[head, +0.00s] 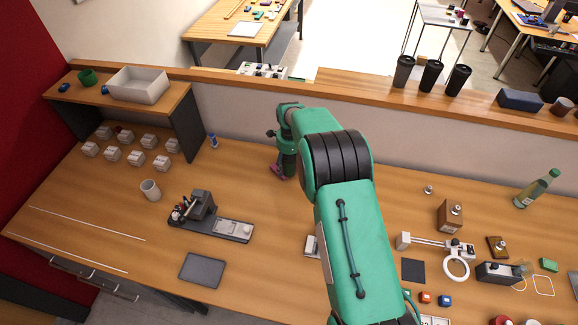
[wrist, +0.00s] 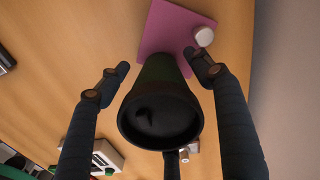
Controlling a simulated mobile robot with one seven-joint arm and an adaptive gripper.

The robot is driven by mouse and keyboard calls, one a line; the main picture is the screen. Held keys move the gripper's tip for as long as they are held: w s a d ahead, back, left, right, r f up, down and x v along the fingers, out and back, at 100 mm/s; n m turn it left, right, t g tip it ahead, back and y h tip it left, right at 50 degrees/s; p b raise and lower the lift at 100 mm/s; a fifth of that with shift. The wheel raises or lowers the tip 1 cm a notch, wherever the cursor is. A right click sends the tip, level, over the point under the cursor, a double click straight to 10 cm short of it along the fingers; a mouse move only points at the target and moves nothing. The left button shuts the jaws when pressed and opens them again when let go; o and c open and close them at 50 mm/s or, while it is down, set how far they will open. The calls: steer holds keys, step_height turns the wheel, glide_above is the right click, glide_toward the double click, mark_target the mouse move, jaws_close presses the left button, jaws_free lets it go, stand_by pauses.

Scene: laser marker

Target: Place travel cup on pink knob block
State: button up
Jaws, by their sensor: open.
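The travel cup (wrist: 160,115) is dark, with its round top facing the camera, and sits between the two fingers in the wrist view. My gripper (wrist: 158,70) is open around it, with a finger on each side. The pink knob block (wrist: 172,25) lies beyond the cup's far end, with a pale round knob (wrist: 203,36) at its right edge. The cup's far end overlaps the block in the picture; whether they touch cannot be told. In the head view the pink block (head: 276,172) shows beside my lowered wrist, and my arm hides much of that spot.
Several dark cups (head: 430,76) stand on the ledge behind the table. A black device (head: 203,205), a white mug (head: 150,190) and a grey tablet (head: 202,270) are to the left. A magnifier stand (head: 456,266) and small blocks are to the right. The wall is close behind my gripper.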

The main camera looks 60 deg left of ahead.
step_height(320, 180, up, 12)
steer(key=shift+f+b, duration=0.15)
steer(key=shift+b, duration=0.25)
stand_by(0.7)
steer(key=shift+w, duration=0.1)
